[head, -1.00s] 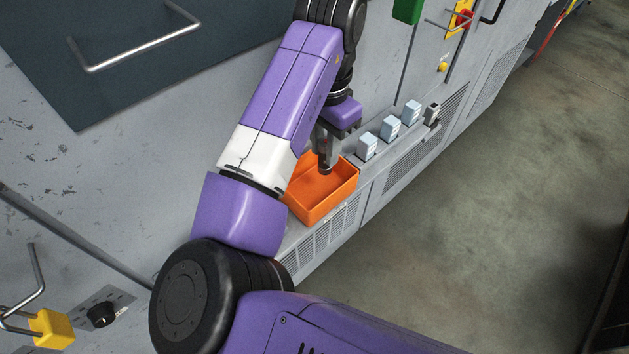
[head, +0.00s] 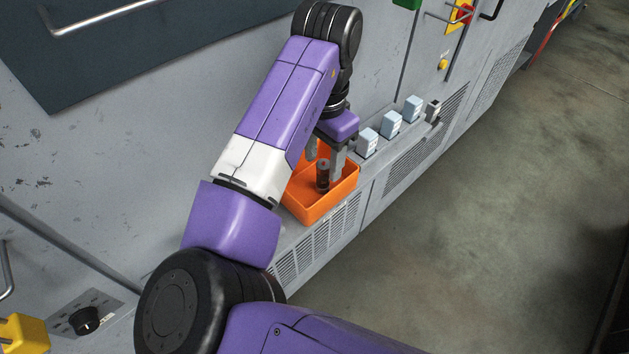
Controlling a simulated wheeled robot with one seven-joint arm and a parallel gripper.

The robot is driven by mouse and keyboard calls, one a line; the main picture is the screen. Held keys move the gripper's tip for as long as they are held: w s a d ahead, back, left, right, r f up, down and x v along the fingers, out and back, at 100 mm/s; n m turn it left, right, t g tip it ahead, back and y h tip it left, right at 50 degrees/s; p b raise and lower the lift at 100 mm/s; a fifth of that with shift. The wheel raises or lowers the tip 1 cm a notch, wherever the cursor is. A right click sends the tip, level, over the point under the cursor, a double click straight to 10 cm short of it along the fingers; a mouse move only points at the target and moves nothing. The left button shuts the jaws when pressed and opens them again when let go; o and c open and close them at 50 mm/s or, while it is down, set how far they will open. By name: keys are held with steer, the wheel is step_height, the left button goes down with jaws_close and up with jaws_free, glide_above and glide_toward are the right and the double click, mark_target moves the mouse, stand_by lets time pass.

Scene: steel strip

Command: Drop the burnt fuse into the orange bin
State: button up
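The orange bin (head: 335,204) sits on the ledge at the foot of the grey cabinet. The burnt fuse (head: 323,177) is a dark, roughly upright cylinder with a grey top, inside the bin's outline. I cannot tell whether it touches the bin floor or is still in the air. My gripper (head: 324,158) points down over the bin. Its two grey fingers are spread apart, with the fuse between and below them and a gap showing on each side. My arm hides the bin's left side.
Several pale blue fuse-like blocks (head: 391,124) and a darker one (head: 433,110) stand in a row on the ledge to the right of the bin. A dark panel with a bar handle (head: 110,18) is at upper left. The floor at right is clear.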

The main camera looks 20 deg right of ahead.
steer(key=shift+r+b, duration=0.5)
steer(key=shift+r, duration=3.4)
steer(key=d+f+n+t+h, duration=0.35)
steer(key=d+h, duration=0.25)
steer(key=d, duration=0.7)
steer(key=d+f+n+t+h, duration=0.2)
steer(key=d+n+t+h, duration=0.3)
steer(key=d, duration=0.8)
steer(key=s+a+f+n+t+y+b, duration=0.2)
steer(key=s+a+f+n+t+y, duration=0.6)
steer(key=s+a+f, duration=0.6)
steer(key=s+a+r+y, duration=0.1)
steer(key=s+a, duration=0.3)
steer(key=s, duration=0.3)
steer(key=s+a+r+m+g+y, duration=0.1)
steer(key=s+a+r, duration=0.1)
steer(key=s+a, duration=0.2)
steer(key=s+a+r+m+y, duration=0.1)
steer(key=s+a, duration=0.3)
steer(key=s, duration=0.5)
steer(key=shift+s+r+g, duration=0.3)
steer(key=shift+r+g, duration=0.05)
steer(key=shift+r, duration=0.15)
